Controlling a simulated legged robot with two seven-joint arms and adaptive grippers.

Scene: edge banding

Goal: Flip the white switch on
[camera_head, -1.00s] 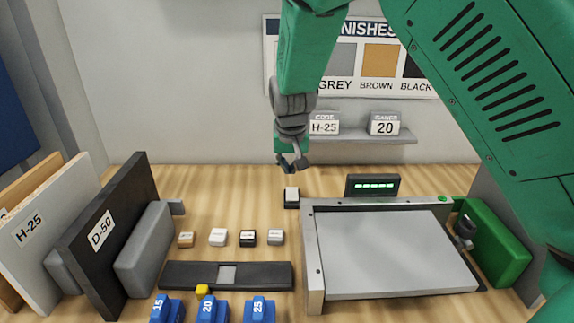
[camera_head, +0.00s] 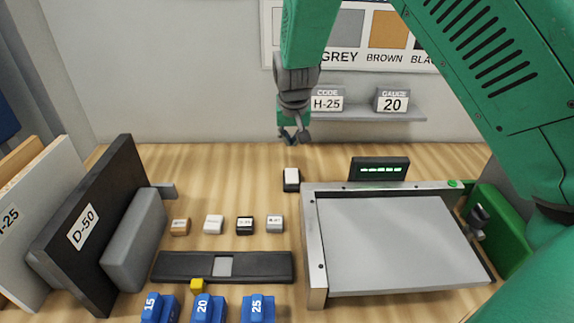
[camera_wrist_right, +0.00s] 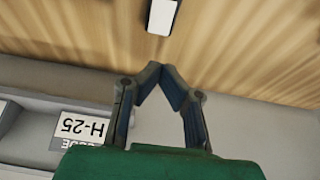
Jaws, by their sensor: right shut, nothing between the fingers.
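The white switch (camera_head: 291,177) is a small white rocker in a dark housing. It sits on the wooden table behind the left end of the grey panel's frame. In the right wrist view the switch (camera_wrist_right: 162,16) shows at the top edge, partly cut off. My right gripper (camera_head: 294,140) points down above and a little behind the switch, apart from it. Its fingertips (camera_wrist_right: 160,78) meet in a point and hold nothing. My left gripper is out of view.
A metal-framed grey panel (camera_head: 390,245) and a display with green lights (camera_head: 380,169) stand right of the switch. Several small blocks (camera_head: 213,224) lie to the left. A shelf (camera_head: 350,112) with cards H-25 and 20 is on the back wall. Upright boards (camera_head: 95,220) stand far left.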

